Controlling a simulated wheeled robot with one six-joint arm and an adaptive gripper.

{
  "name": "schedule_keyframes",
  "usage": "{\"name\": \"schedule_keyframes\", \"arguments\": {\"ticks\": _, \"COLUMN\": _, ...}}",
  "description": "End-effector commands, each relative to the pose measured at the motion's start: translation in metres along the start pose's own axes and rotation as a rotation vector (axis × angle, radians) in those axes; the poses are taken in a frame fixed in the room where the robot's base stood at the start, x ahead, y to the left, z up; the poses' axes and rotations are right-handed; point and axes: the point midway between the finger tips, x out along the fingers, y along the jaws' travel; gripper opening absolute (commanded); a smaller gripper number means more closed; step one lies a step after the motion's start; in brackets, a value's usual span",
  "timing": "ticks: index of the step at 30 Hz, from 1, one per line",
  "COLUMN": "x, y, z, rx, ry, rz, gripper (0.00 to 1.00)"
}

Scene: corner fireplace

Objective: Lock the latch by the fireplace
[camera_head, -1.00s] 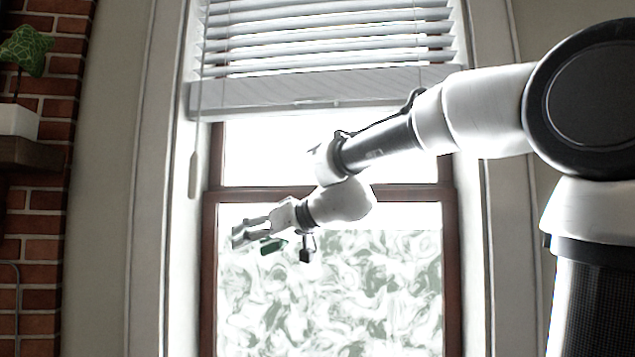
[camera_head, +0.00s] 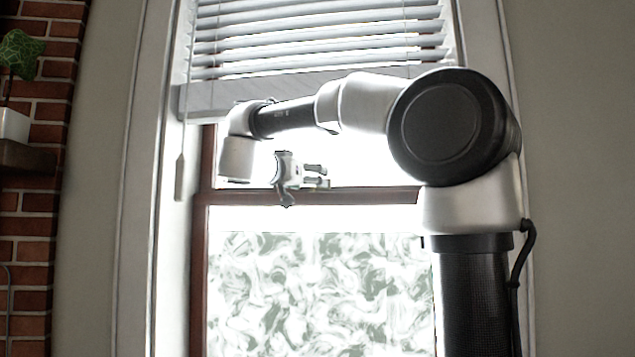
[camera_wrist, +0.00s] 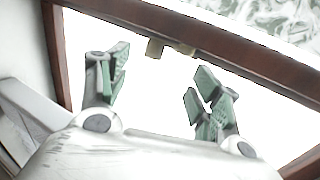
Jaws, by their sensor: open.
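The latch (camera_wrist: 158,48) shows in the wrist view as a small tan piece on the brown window rail (camera_wrist: 205,45), between and beyond my fingertips. I cannot tell its locked state. In the head view I cannot make the latch out. My gripper (camera_wrist: 162,75) is open and empty, with green-padded fingers apart on either side of the latch in the picture, not visibly touching it. In the head view my gripper (camera_head: 322,176) points right, just above the level of the brown middle rail (camera_head: 380,196).
White blinds (camera_head: 310,45) hang over the upper window, close to my arm in the picture. A pull cord (camera_head: 180,175) hangs at the left. A brick wall (camera_head: 35,200) with a shelf (camera_head: 25,157) and a potted plant (camera_head: 20,55) stands farther left.

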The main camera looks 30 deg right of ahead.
Motion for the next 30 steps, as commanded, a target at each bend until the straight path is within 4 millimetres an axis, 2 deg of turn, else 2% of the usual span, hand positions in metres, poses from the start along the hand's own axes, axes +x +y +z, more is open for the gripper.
{"name": "schedule_keyframes", "arguments": {"ticks": 3, "x": 0.022, "y": 0.001, "z": 0.000, "rx": 0.001, "ry": 0.000, "rz": 0.004, "gripper": 0.64}}
{"name": "schedule_keyframes", "arguments": {"ticks": 9, "x": 0.051, "y": 0.000, "z": 0.000, "rx": 0.002, "ry": 0.001, "rz": 0.001, "gripper": 0.64}}
{"name": "schedule_keyframes", "arguments": {"ticks": 13, "x": 0.059, "y": 0.000, "z": -0.001, "rx": 0.003, "ry": 0.002, "rz": 0.000, "gripper": 0.64}}
{"name": "schedule_keyframes", "arguments": {"ticks": 20, "x": 0.060, "y": 0.000, "z": -0.001, "rx": 0.003, "ry": 0.002, "rz": -0.002, "gripper": 0.64}}
{"name": "schedule_keyframes", "arguments": {"ticks": 21, "x": 0.060, "y": 0.000, "z": 0.000, "rx": 0.003, "ry": 0.002, "rz": -0.002, "gripper": 0.62}}
{"name": "schedule_keyframes", "arguments": {"ticks": 23, "x": 0.060, "y": 0.000, "z": 0.000, "rx": 0.003, "ry": 0.002, "rz": -0.002, "gripper": 0.52}}
{"name": "schedule_keyframes", "arguments": {"ticks": 28, "x": 0.060, "y": 0.000, "z": -0.001, "rx": 0.003, "ry": 0.002, "rz": -0.002, "gripper": 0.21}}
{"name": "schedule_keyframes", "arguments": {"ticks": 30, "x": 0.060, "y": 0.000, "z": -0.001, "rx": 0.003, "ry": 0.002, "rz": -0.002, "gripper": 0.19}}
